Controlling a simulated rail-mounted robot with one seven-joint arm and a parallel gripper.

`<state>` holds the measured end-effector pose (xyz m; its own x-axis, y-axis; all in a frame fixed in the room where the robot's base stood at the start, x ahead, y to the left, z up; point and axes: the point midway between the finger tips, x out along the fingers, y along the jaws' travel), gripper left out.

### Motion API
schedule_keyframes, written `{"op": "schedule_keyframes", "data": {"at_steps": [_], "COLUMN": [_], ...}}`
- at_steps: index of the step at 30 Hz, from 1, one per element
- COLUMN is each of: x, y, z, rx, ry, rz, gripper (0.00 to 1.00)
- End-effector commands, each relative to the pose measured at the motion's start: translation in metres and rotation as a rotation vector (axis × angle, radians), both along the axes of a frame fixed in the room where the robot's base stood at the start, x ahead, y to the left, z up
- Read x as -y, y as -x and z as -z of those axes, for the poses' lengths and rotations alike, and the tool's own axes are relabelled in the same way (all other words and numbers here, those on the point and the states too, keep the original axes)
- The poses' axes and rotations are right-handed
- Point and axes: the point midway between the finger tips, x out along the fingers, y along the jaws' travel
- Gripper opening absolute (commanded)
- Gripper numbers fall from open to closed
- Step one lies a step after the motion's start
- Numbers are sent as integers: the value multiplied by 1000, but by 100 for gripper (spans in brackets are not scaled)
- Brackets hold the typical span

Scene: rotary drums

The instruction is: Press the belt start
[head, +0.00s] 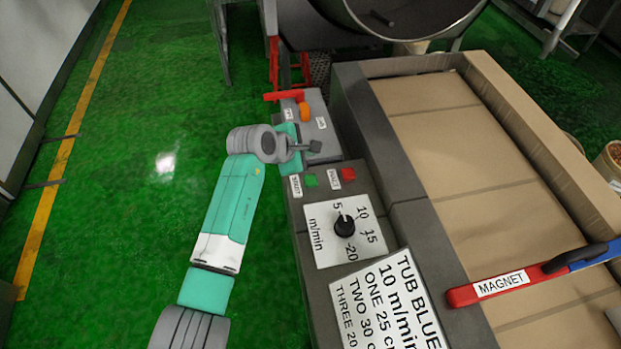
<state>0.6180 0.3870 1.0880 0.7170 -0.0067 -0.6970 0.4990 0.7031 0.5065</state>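A green button (311,181) sits on the near grey control box, next to a small white label (296,185) that appears to read START. A red button (348,174) with its own label sits to its right. My gripper (314,147) is above the box, a little beyond the green button in the picture, and appears apart from it. Its fingertips are small and dark, and I cannot tell whether they are open or shut. Nothing shows held in it. The green button is in plain sight.
A speed dial (345,226) marked m/min lies nearer. An orange knob (305,112) and a red bar (284,96) are at the box's far end. A conveyor belt (440,150) runs to the right, with a red and blue magnet bar (500,284) across it. Green floor is clear at left.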

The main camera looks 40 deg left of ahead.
Motion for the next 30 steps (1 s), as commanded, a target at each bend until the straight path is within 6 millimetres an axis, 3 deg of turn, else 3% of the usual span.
{"op": "schedule_keyframes", "data": {"at_steps": [18, 30], "x": [1, 0], "y": [0, 0], "z": [78, 83], "rx": [0, 0], "ry": [2, -1], "rz": [0, 1], "gripper": [0, 0]}}
